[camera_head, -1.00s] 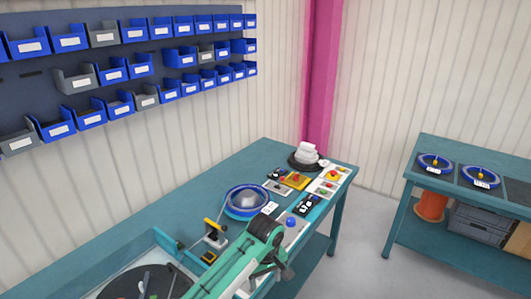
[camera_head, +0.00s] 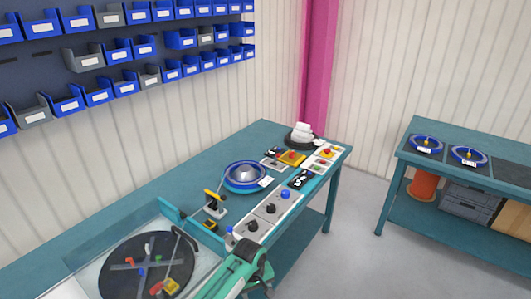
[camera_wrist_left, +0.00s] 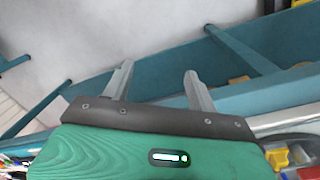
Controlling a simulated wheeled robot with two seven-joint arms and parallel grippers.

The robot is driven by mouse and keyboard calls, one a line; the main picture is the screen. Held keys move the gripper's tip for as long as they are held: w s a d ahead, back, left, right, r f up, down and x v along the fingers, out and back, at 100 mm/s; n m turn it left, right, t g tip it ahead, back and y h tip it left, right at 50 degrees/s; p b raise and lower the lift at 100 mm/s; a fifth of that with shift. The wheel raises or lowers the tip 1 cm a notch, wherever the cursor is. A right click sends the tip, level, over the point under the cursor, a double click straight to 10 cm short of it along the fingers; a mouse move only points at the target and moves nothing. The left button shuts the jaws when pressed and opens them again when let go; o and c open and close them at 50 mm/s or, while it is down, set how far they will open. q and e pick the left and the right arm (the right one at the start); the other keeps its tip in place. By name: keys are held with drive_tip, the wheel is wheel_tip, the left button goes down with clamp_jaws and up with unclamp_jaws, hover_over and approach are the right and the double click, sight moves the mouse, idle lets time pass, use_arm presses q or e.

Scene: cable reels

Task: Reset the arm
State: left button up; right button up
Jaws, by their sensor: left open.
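My left arm (camera_head: 235,272), green and dark grey, comes in from the bottom of the head view, beside the front edge of the long teal workbench (camera_head: 120,228). Its fingers are not clear there. In the left wrist view my left gripper (camera_wrist_left: 158,80) has its two grey fingers well apart, with nothing between them. Pale floor and a teal bench frame (camera_wrist_left: 235,50) show beyond the fingertips. My right gripper is not in view.
A blue reel (camera_head: 245,177), a small clamp-like fixture (camera_head: 213,203), a control panel (camera_head: 270,210) and a turntable (camera_head: 135,265) occupy the workbench. A second teal bench (camera_head: 460,225) with blue reels stands right. Floor between the benches is clear.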

use_arm(q)
drive_tip(key=s+a+f+m, duration=0.1)
drive_tip(key=s+a+f, duration=0.35)
drive_tip(key=f, duration=0.45)
drive_tip(key=s+a+f+b, duration=0.1)
drive_tip(key=s+a+f, duration=0.2)
drive_tip(key=s+f, duration=0.5)
drive_tip(key=s+a+f+m, duration=0.1)
drive_tip(key=s+a+f, duration=0.25)
drive_tip(key=f, duration=0.75)
drive_tip(key=s+a+f+m, duration=0.1)
drive_tip(key=s+a+f, duration=0.3)
drive_tip(key=s, duration=0.7)
drive_tip(key=s+a+f+m+b, duration=0.1)
drive_tip(key=s+a+f, duration=0.3)
drive_tip(key=s, duration=0.8)
drive_tip(key=s+a+f+m+t+y, duration=0.1)
drive_tip(key=s+a+f+m, duration=0.1)
drive_tip(key=s+a+f, duration=0.2)
drive_tip(key=s+f, duration=0.3)
drive_tip(key=s, duration=0.4)
drive_tip(key=shift+s+a+m, duration=0.3)
drive_tip(key=shift+s+m, duration=0.1)
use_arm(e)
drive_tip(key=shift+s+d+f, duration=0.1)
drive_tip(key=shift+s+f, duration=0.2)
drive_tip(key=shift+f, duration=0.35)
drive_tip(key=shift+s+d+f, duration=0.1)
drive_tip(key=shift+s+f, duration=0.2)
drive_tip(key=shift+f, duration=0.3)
